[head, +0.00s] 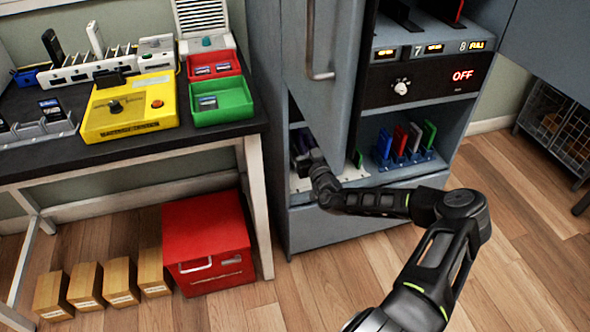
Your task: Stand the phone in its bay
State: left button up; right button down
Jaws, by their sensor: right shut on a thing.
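My right gripper (314,160) reaches into the lower left shelf of the grey cabinet (340,217), at a pale slotted rack (352,170). It is shut on a small dark phone, which is mostly hidden by the jaws and the shelf's shade. I cannot tell whether the phone touches the rack. Several coloured phones (400,140) stand upright in a blue rack (408,163) to the right of the gripper. My left gripper is not in view.
A cabinet door (330,35) with a metal handle (311,40) hangs close above my right gripper. A panel reads OFF (463,76). A workbench (180,138) on the left holds a yellow tester (130,122), red and green trays (222,112). A red box (207,226) stands on the floor.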

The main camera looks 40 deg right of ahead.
jog(key=shift+w+a+f+b, duration=0.2)
jog(key=shift+a+f+b, duration=0.2)
jog(key=shift+f, duration=0.45)
jog(key=shift+w+a+f+b, duration=0.2)
jog(key=shift+a+f+b, duration=0.2)
jog(key=shift+f, duration=0.5)
jog(key=shift+w+a+f+b, duration=0.2)
jog(key=shift+a+f+b, duration=0.15)
jog(key=shift+f, duration=0.5)
jog(key=shift+f, duration=0.1)
jog(key=shift+a+f+b, duration=0.15)
jog(key=shift+f+b, duration=0.3)
jog(key=shift+f, duration=0.95)
jog(key=shift+a+f+b, duration=0.1)
jog(key=shift+f+b, duration=0.35)
jog(key=shift+f, duration=0.9)
jog(key=shift+f, duration=0.1)
jog(key=shift+f, duration=0.1)
jog(key=c, duration=1.5)
grip_release()
